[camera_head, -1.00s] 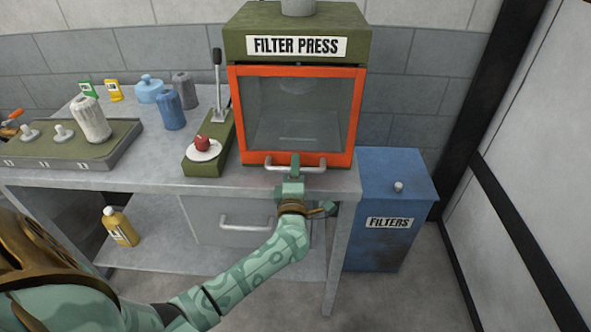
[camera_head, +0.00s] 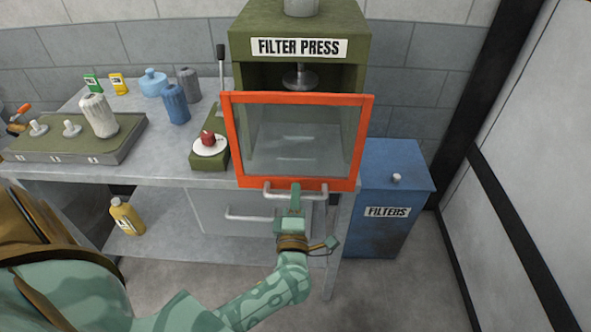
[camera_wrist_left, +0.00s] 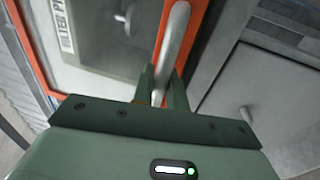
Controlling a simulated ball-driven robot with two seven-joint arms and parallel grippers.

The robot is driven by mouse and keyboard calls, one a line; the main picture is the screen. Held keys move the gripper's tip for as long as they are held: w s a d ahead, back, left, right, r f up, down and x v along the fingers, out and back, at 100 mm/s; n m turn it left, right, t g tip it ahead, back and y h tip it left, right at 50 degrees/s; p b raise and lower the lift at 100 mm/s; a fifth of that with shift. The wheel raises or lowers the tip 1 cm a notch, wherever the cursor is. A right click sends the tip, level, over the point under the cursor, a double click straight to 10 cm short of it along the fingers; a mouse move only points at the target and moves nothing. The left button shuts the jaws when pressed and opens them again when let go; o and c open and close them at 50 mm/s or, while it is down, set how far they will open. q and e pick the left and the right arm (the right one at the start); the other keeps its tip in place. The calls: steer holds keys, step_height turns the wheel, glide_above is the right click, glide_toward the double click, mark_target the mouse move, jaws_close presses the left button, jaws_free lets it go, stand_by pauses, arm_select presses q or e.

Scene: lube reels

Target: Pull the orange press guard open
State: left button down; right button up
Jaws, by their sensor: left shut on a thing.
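The orange press guard (camera_head: 228,140) is an orange frame around a clear pane, on the front of the green filter press (camera_head: 299,18). My left gripper (camera_head: 295,193) is shut on that handle. In the left wrist view the handle (camera_wrist_left: 174,40) passes between the fingers (camera_wrist_left: 163,85), with the orange frame (camera_wrist_left: 199,25) beside it. My right gripper is not in view.
A grey drawer (camera_head: 215,212) is under the bench top (camera_head: 170,172). A lever base with a red knob (camera_head: 208,139) stands left of the press. A blue filters bin (camera_head: 385,240) stands to the right. Filters and bottles stand further left.

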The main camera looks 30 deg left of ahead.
arm_select(q)
steer(key=r+p+v, duration=0.1)
steer(key=v, duration=0.6)
steer(key=shift+s+d, duration=0.3)
steer(key=shift+s, duration=0.15)
steer(key=shift+r, duration=0.15)
steer(key=c, duration=1.5)
jaws_free()
